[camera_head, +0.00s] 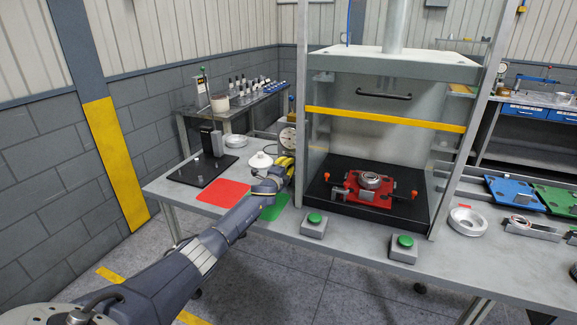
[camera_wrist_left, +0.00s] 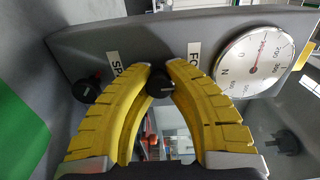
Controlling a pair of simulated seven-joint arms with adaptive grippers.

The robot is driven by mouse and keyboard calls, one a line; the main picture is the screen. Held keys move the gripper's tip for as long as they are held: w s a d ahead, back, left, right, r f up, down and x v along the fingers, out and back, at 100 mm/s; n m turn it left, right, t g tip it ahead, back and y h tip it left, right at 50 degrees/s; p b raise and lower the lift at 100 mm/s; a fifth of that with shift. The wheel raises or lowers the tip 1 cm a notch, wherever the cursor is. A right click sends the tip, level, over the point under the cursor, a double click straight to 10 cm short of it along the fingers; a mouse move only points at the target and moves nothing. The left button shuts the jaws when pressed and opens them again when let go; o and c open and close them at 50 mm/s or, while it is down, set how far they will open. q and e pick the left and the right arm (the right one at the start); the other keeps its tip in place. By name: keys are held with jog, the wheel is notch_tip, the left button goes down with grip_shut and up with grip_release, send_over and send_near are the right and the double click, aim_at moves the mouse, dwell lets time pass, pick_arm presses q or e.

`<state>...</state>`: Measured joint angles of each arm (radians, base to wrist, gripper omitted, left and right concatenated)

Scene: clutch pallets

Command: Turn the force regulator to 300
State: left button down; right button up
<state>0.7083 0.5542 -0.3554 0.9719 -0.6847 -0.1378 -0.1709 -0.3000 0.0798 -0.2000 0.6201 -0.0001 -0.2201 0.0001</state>
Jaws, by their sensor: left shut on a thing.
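My left gripper (camera_head: 284,170) reaches the left side of the press frame, just below the round white gauge (camera_head: 288,138). In the left wrist view, its yellow ribbed fingers (camera_wrist_left: 161,84) are closed around a small black knob (camera_wrist_left: 160,83) on a grey panel, the force regulator beside the partly covered "FO" label (camera_wrist_left: 195,56). The force gauge (camera_wrist_left: 255,55), marked N, sits to the right. Its red needle points up, past the 0; the exact reading is too small to tell. My right gripper is out of view.
Another dark knob (camera_wrist_left: 87,91) sits left of the fingers, near a label starting "SP" (camera_wrist_left: 115,67). The press holds a red pallet (camera_head: 374,188) behind its raised yellow-edged guard. Two green buttons (camera_head: 314,218) stand in front. Red (camera_head: 222,192) and green mats lie on the table.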

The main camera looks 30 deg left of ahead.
pick_arm(q)
jog(key=shift+s+a+f, duration=0.1)
jog(key=shift+a+f, duration=0.05)
jog(key=shift+f, duration=0.05)
jog(key=c, duration=1.4)
grip_release()
jog(key=shift+a+r, duration=0.1)
jog(key=o, duration=0.3)
jog(key=s+d, duration=0.2)
jog(key=s, duration=0.9)
jog(key=shift+s+d, duration=0.15)
jog(key=shift+s, duration=0.25)
